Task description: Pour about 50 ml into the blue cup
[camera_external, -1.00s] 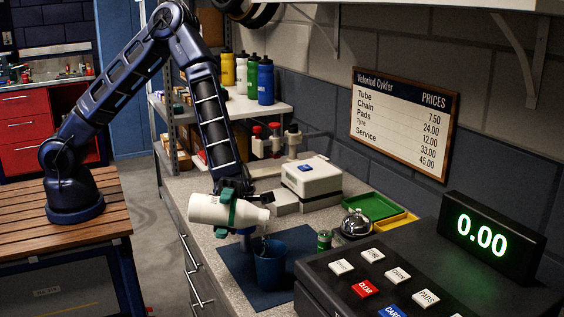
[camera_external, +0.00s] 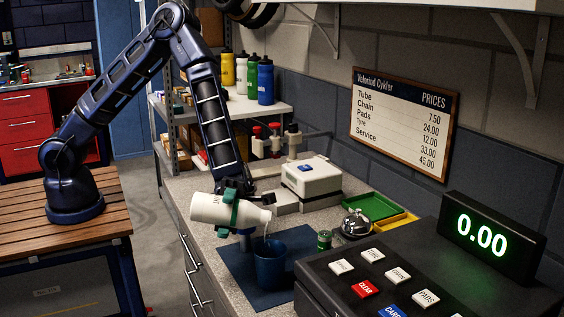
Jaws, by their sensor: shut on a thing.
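A white bottle (camera_external: 211,209) lies tilted in my gripper (camera_external: 235,205), its mouth end lower and to the right. My gripper is shut on the bottle around its middle, where a green band shows. The blue cup (camera_external: 270,268) stands upright on a dark blue mat (camera_external: 238,264) below the bottle's mouth. A thin pale stream (camera_external: 266,229) runs from the mouth down toward the cup's opening. The bottle and the cup are apart. The level inside the cup is hidden from this view.
A black cash register (camera_external: 350,285) stands right of the cup, close to it. A bell (camera_external: 356,223), a small green jar (camera_external: 324,239) and a green tray (camera_external: 371,206) sit behind. A white box-shaped device (camera_external: 308,178) stands farther back on the counter.

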